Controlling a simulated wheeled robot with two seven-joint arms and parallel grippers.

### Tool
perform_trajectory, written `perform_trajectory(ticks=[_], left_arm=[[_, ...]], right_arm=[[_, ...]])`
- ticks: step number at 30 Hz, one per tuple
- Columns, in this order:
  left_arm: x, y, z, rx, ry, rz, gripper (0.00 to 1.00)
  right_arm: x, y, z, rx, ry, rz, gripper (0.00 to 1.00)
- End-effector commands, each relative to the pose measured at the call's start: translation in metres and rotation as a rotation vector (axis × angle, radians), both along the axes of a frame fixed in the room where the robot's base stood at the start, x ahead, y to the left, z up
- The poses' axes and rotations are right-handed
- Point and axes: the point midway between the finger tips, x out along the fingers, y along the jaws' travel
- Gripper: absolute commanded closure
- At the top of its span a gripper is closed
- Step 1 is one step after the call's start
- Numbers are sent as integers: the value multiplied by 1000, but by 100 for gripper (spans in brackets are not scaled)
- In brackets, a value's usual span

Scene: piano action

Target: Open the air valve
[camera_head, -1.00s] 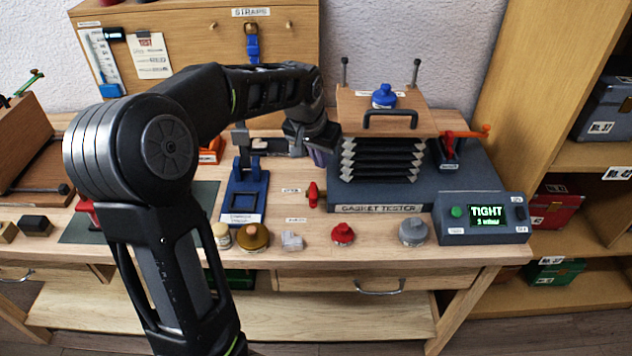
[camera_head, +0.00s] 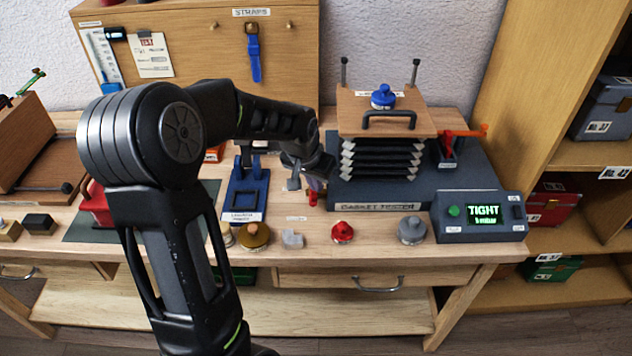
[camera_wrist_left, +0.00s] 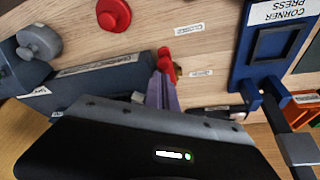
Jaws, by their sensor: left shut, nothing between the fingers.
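The air valve shows as a small red lever (camera_head: 313,197) on the bench, at the left front of the gasket tester (camera_head: 380,206). In the left wrist view the red lever (camera_wrist_left: 165,60) sits by a small brass part, between a label reading CLOSED (camera_wrist_left: 189,28) and another small label (camera_wrist_left: 201,73). My left gripper (camera_head: 316,183) is right behind the lever in the head view. Its purple fingers (camera_wrist_left: 163,88) are shut and empty, with their tips at the lever's end. I cannot tell whether they touch it. My right gripper is not in view.
The blue corner press (camera_head: 245,190) stands left of the lever. A red knob (camera_head: 342,232), a grey knob (camera_head: 412,231) and a brass knob (camera_head: 254,236) stand along the front. The display box (camera_head: 480,216) reads TIGHT.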

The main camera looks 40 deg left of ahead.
Motion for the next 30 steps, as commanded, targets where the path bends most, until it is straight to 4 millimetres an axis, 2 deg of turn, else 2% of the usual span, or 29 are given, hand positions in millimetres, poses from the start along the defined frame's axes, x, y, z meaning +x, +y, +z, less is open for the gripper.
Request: perform_trajectory(ticks=[30], left_arm=[[-2, 3, 0, 0, 0, -137, 100]], right_arm=[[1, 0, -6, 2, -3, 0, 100]])
